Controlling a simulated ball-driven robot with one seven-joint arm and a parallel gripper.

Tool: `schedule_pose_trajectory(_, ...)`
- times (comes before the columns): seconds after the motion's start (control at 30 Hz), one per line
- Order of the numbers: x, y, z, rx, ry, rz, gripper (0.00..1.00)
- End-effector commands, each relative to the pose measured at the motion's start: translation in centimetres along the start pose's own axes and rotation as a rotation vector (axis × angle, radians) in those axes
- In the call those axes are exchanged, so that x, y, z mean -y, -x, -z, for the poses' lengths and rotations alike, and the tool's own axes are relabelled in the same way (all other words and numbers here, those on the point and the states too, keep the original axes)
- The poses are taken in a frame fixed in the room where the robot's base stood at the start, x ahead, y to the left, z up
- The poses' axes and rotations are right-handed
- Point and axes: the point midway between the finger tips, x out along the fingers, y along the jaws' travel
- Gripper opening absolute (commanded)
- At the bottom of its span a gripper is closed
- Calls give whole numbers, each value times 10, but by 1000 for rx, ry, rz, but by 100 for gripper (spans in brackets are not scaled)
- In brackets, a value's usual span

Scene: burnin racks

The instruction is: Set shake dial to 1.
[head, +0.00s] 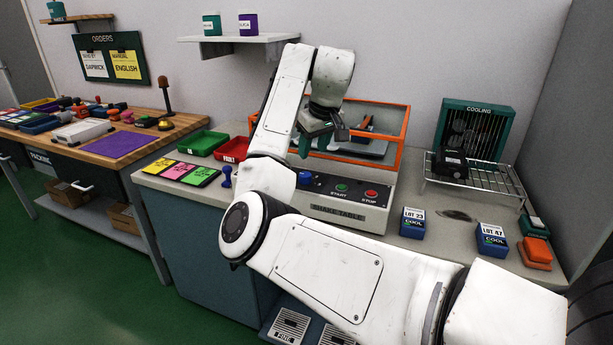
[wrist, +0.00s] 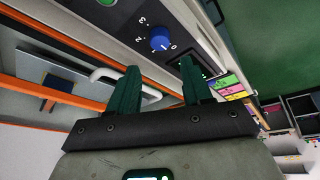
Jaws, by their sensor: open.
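The shake dial is a round blue knob (wrist: 160,39) on the dark front panel of the shake table. Small white numerals stand around it in the wrist view; I cannot tell its setting for sure. In the head view the knob (head: 305,178) sits left of the START button, partly beside my arm. My gripper (wrist: 161,82) is open and empty, with two green fingers. The knob appears beyond the fingertips and between them in the wrist view, apart from both. In the head view my gripper (head: 325,128) is above the shake table, its fingers partly hidden.
The shake table (head: 338,213) has an orange-framed enclosure (head: 405,125) with a pale handle (wrist: 108,75) near the fingers. A green START button (head: 342,188) and red STOP button (head: 371,194) lie right of the knob. Coloured cards (head: 180,171) and a red tray (head: 232,150) lie left.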

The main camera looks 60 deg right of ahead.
Motion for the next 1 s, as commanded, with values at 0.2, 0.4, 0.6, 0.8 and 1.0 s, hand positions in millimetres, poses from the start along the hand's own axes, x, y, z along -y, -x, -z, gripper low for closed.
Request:
schedule_pose_trajectory(0.2, 0, -20, 0, 3, 1, 3, 49)
schedule_pose_trajectory(0.4, 0, -57, 0, 1, 2, 3, 49)
schedule_pose_trajectory(0.6, 0, -89, 0, 2, 0, 3, 49)
schedule_pose_trajectory(0.8, 0, -104, 0, -1, 0, 1, 49)
schedule_pose_trajectory(1.0, 0, -107, 0, -1, 0, 2, 49)
